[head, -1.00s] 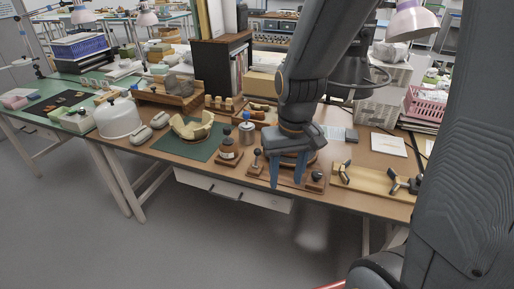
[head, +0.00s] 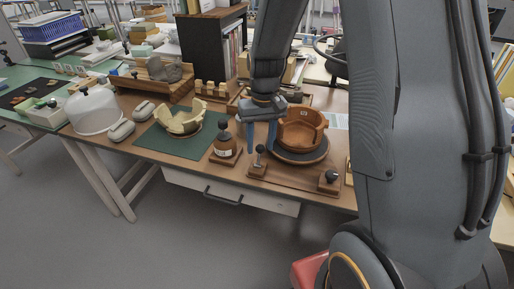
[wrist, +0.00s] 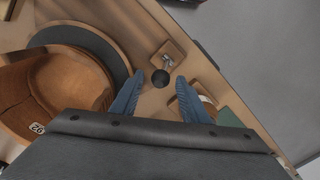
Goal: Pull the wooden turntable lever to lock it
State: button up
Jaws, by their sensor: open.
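The turntable (head: 300,155) is a dark disc on a wooden base plate, with a brown wooden-looking bowl (head: 302,130) on it. A lever with a black ball knob (head: 260,149) stands on a small wooden block at the plate's left front. In the wrist view, the knob (wrist: 160,78) shows between and just beyond the fingertips, with its stem leading to the block. My gripper (head: 261,147) points down with blue fingers apart, one on each side of the knob in the picture. It is open and holds nothing; contact with the knob cannot be told.
A second black knob (head: 331,176) stands on a wooden block at the plate's right front. A brown bottle (head: 223,140) stands close left of the lever. Farther left, a pale broken bowl (head: 181,122) sits on a green mat (head: 157,147). The table's front edge is close.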

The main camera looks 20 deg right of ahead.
jog(key=shift+f, duration=1.15)
